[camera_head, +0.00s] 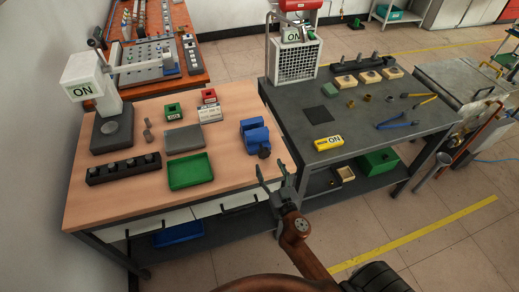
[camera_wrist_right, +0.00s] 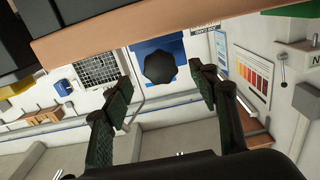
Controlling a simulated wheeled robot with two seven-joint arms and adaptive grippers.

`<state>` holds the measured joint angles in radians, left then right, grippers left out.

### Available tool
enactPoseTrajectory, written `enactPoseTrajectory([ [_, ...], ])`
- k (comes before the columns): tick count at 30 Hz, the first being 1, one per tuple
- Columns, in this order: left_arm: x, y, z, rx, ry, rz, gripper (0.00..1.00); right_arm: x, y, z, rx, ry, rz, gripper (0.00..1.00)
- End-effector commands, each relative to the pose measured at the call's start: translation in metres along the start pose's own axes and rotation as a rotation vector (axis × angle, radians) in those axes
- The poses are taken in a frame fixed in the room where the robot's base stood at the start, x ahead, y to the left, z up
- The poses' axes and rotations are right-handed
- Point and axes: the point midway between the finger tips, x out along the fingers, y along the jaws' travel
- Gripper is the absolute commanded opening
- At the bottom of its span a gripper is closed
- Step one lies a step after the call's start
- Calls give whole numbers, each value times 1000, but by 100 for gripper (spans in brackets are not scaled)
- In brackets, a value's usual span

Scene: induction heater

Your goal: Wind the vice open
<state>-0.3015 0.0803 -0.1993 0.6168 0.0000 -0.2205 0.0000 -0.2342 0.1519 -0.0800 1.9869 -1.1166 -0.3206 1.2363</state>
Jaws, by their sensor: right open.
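The blue vice (camera_head: 252,134) sits at the right front edge of the wooden workbench. Its dark round knob (camera_head: 265,151) faces the front edge. In the right wrist view the black many-sided knob (camera_wrist_right: 160,68) shows between and beyond the fingertips, with blue behind it. My right gripper (camera_head: 270,168) is open and empty, just in front of the knob and apart from it. Its two fingers show in the right wrist view (camera_wrist_right: 161,80), spread on either side of the knob. The vice's jaw gap is too small to tell. My left gripper is not in view.
The wooden bench (camera_head: 225,170) also bears a green tray (camera_head: 190,170), a grey plate (camera_head: 184,139) and a dark block with several studs (camera_head: 124,168). Floor is free in front.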

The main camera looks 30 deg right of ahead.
Motion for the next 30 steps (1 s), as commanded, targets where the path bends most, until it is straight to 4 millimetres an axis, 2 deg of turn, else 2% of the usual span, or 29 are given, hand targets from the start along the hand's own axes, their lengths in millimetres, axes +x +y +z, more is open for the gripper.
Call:
enactPoseTrajectory([
  [4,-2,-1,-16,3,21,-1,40,16,-1,-2,-2,4,-2,54],
  [9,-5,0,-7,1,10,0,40,44,0,-2,-4,3,-2,54],
  [15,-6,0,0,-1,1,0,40,68,0,-1,-3,1,-1,54],
  [19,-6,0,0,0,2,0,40,75,0,0,-1,0,0,54],
  [27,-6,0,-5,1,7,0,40,76,0,0,-1,-1,0,54],
  [30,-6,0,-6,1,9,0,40,76,0,0,-1,-1,0,48],
])
